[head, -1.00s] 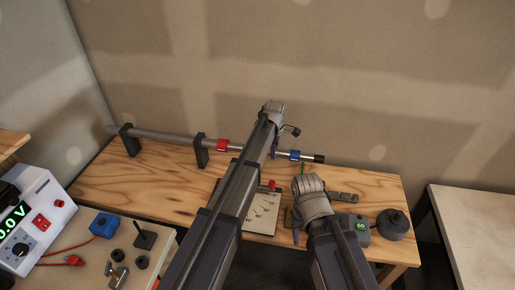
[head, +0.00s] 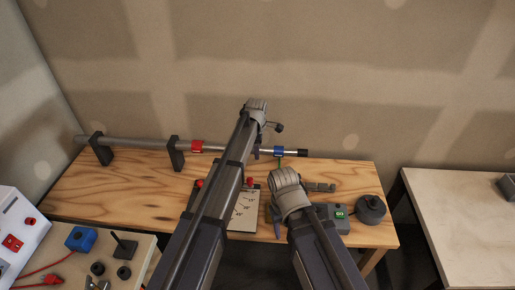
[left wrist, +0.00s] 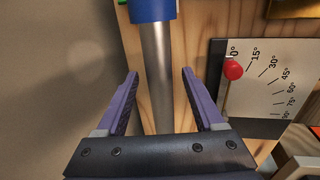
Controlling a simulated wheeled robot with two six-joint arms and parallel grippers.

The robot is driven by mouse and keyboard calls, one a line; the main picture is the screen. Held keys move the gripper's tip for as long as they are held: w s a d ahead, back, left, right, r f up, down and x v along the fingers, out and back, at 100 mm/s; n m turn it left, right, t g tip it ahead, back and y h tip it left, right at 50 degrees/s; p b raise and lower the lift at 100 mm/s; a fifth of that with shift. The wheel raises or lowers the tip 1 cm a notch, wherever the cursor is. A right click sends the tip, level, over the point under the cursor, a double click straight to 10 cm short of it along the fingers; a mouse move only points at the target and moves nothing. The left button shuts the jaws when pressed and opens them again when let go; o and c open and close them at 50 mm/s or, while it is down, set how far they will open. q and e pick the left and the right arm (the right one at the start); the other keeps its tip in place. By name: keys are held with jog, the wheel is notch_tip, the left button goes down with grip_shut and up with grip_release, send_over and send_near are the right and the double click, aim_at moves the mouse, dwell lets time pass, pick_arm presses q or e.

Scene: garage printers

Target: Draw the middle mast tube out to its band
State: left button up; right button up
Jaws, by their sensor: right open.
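The mast lies level along the back of the wooden bench. Its grey outer tube (head: 135,142) ends at a red collar (head: 197,146). A silver tube (head: 216,149) runs from there behind my left arm to a blue collar (head: 278,151) and a black tip (head: 302,153). In the left wrist view, my left gripper (left wrist: 160,85) is open, with its purple fingers apart on either side of the silver tube (left wrist: 157,65). The blue collar (left wrist: 152,10) is just beyond the fingertips. No band mark is visible there. My right gripper (head: 277,212) is lower, over the bench; its fingers are mostly hidden.
Two black brackets (head: 176,154) hold the outer tube. An angle board (head: 244,212) with a red knob (left wrist: 232,70) lies in front of the mast. A green-display device (head: 337,215) and a dark round object (head: 370,209) stand at the right. The bench's left part is clear.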

pick_arm(q)
notch_tip(320, 180, up, 8)
jog(key=s+p, duration=0.1)
jog(key=p, duration=0.6)
jog(key=shift+s+p, duration=0.3)
jog(key=shift+p, duration=0.1)
jog(key=shift+f, duration=0.2)
jog(key=s+a+m, duration=0.4)
jog(key=s+m, duration=0.2)
jog(key=s, duration=0.3)
jog(key=s+a+m+g, duration=0.1)
jog(key=s+a+m, duration=0.4)
jog(key=s, duration=0.5)
jog(key=s+a+m, duration=0.4)
jog(key=s+m, duration=0.2)
jog(key=s, duration=0.3)
jog(key=s+d+f+m+g+y+b, duration=0.1)
jog(key=s+d+f+m+b, duration=0.3)
jog(key=d+f+b, duration=0.3)
jog(key=s+d, duration=0.1)
jog(key=d, duration=0.3)
jog(key=shift+s+d+f, duration=0.15)
jog(key=shift+s, duration=0.2)
